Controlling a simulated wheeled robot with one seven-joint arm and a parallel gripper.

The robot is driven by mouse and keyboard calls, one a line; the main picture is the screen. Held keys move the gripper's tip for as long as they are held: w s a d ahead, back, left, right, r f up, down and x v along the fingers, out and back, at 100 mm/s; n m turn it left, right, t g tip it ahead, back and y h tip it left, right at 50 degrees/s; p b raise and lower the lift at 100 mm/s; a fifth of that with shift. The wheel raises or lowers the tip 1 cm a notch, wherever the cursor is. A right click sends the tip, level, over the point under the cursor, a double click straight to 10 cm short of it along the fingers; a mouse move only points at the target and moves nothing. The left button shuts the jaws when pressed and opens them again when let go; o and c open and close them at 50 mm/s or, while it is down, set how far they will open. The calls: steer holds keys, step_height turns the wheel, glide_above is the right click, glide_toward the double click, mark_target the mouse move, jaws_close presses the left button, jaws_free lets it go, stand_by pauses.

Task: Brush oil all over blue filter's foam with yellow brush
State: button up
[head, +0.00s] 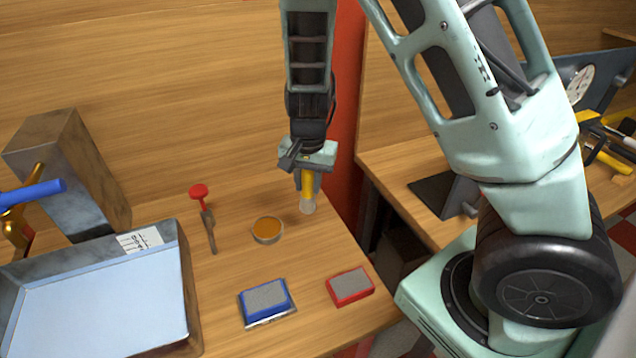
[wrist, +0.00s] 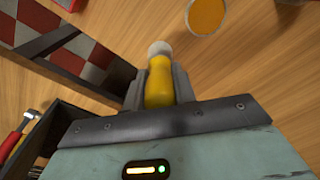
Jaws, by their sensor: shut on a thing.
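My gripper (head: 308,176) is shut on the yellow brush (head: 307,187) and holds it upright, with its pale bristle end pointing down above the table. The brush (wrist: 159,82) also shows between the fingers in the wrist view. A small dish of amber oil (head: 267,230) stands on the table just left of the brush; in the wrist view the oil dish (wrist: 207,15) is at the top, apart from the bristles. The blue filter (head: 266,301) lies flat near the table's front, its grey foam facing up. I cannot tell whether the bristles carry oil.
A red filter (head: 350,286) lies right of the blue one. A red-handled tool (head: 205,215) lies left of the dish. A large metal tray (head: 184,290) and a grey metal block (head: 75,165) fill the left. A gap separates this table from the right bench.

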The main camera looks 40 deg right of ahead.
steer(key=w+a+t+p, duration=0.3)
steer(key=w+a+p, duration=0.1)
steer(key=a, duration=0.5)
steer(key=shift+h, duration=0.3)
step_height(320, 180, down, 6)
steer(key=b, duration=0.6)
steer(key=shift+a+f, duration=0.1)
steer(key=shift+f, duration=0.1)
steer(key=shift+f+b, duration=0.45)
steer(key=shift+f, duration=0.05)
stand_by(1.1)
step_height(320, 180, up, 7)
steer(key=p, duration=0.7)
stand_by(0.9)
